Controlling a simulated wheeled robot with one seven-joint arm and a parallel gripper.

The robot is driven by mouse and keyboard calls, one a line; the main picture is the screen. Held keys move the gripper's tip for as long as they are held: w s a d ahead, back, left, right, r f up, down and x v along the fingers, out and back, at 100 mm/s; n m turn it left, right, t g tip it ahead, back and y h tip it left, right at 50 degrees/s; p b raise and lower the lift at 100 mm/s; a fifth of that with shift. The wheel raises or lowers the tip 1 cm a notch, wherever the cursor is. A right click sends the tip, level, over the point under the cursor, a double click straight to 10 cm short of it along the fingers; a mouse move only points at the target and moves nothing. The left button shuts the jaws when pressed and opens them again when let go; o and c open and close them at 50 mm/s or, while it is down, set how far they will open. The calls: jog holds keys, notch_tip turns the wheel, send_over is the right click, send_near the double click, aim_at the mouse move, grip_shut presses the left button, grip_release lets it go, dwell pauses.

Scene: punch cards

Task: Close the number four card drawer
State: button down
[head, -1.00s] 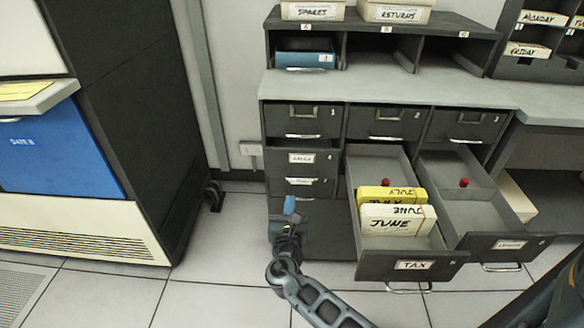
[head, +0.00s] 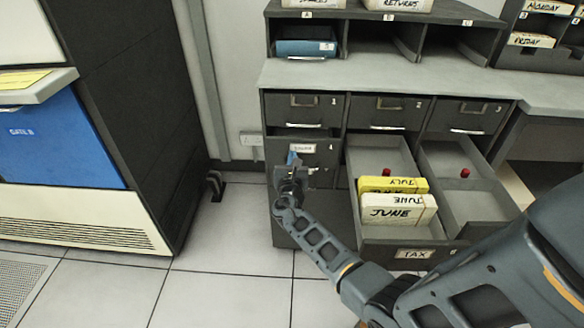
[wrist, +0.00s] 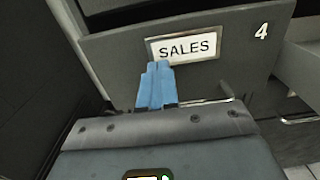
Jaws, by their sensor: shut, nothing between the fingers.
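The number four drawer (head: 325,152) is the dark grey drawer below drawer 1 in the left column. Its front carries a white SALES label, a 4 and a metal handle. In the wrist view, the SALES front (wrist: 120,60) fills the upper part, with a dark gap above its top edge. I cannot tell exactly how far out it stands. My gripper (head: 292,160) is shut and empty, its blue fingertips in front of this drawer. In the wrist view, the fingertips (wrist: 157,84) overlap the label's lower left edge. Contact cannot be told. The handle is partly hidden behind my gripper.
The TAX drawer (head: 385,247) stands far open to the right, holding yellow and white card blocks. Another open drawer (head: 470,200) is beside it, partly hidden by my arm. Drawers 1, 2 and 3 above look shut. Clear floor (head: 225,235) lies left of the cabinet.

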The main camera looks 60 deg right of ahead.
aim_at(294, 148)
jog(key=shift+w+d, duration=0.1)
jog(key=shift+d, duration=0.1)
jog(key=b+x, duration=0.2)
jog(key=x, duration=0.2)
jog(key=shift+w+d+f, duration=0.1)
jog(key=shift+d+f, duration=0.05)
jog(key=shift+w+d+r, duration=0.1)
jog(key=shift+d+r, duration=0.2)
jog(key=shift+r, duration=0.05)
jog(key=shift+a, duration=0.1)
